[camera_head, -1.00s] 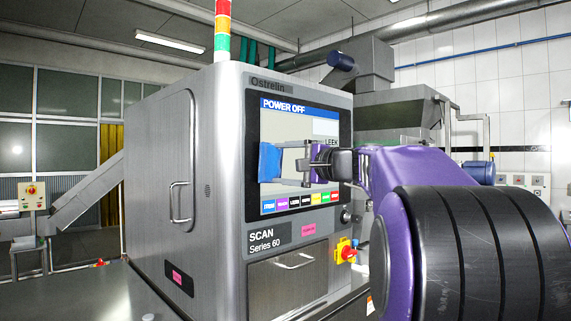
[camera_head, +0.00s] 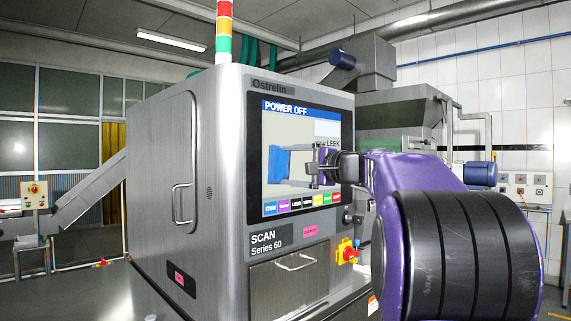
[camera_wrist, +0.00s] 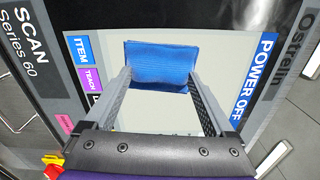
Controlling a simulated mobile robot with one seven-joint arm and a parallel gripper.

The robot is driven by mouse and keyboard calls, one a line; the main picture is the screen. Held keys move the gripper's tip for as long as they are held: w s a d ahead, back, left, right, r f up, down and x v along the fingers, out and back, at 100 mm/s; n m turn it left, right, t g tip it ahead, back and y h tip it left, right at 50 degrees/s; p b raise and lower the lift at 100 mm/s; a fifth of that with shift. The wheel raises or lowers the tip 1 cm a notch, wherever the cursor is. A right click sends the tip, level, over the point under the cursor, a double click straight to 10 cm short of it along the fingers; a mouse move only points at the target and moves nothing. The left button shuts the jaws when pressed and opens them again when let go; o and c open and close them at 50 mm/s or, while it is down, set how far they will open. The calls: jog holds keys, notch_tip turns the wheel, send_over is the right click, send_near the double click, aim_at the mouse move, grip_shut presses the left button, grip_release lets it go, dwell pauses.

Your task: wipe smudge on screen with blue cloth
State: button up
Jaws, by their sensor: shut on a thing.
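The blue cloth (camera_head: 279,163) is held between the fingertips of my gripper (camera_head: 292,166), in front of the left part of the screen. In the wrist view my gripper (camera_wrist: 160,82) is shut on the blue cloth (camera_wrist: 161,64), which spans both fingertips. The screen (camera_head: 325,184) reads "POWER OFF" and has a row of coloured buttons along its bottom; it also shows in the wrist view (camera_wrist: 222,60). I cannot tell whether the cloth touches the screen. No smudge can be made out; the cloth and gripper hide part of the screen.
The screen is set in a steel Scan Series 60 machine (camera_head: 160,130) with a door handle (camera_head: 182,205) on its side. A light tower (camera_head: 223,30) stands on top.

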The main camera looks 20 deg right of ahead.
jog(key=shift+a+f+b, duration=0.1)
jog(key=shift+a+b, duration=0.35)
jog(key=shift+b, duration=0.25)
jog(key=shift+s+a+b, duration=0.2)
jog(key=shift+a+b, duration=0.05)
jog(key=shift+a, duration=0.35)
jog(key=shift+s+a+b, duration=0.15)
jog(key=shift+a+b, duration=0.05)
jog(key=shift+a, duration=0.35)
jog(key=shift+s+d, duration=0.15)
jog(key=shift+s, duration=0.35)
send_near(271, 165)
jog(key=shift+w, duration=0.2)
jog(key=shift+d, duration=0.1)
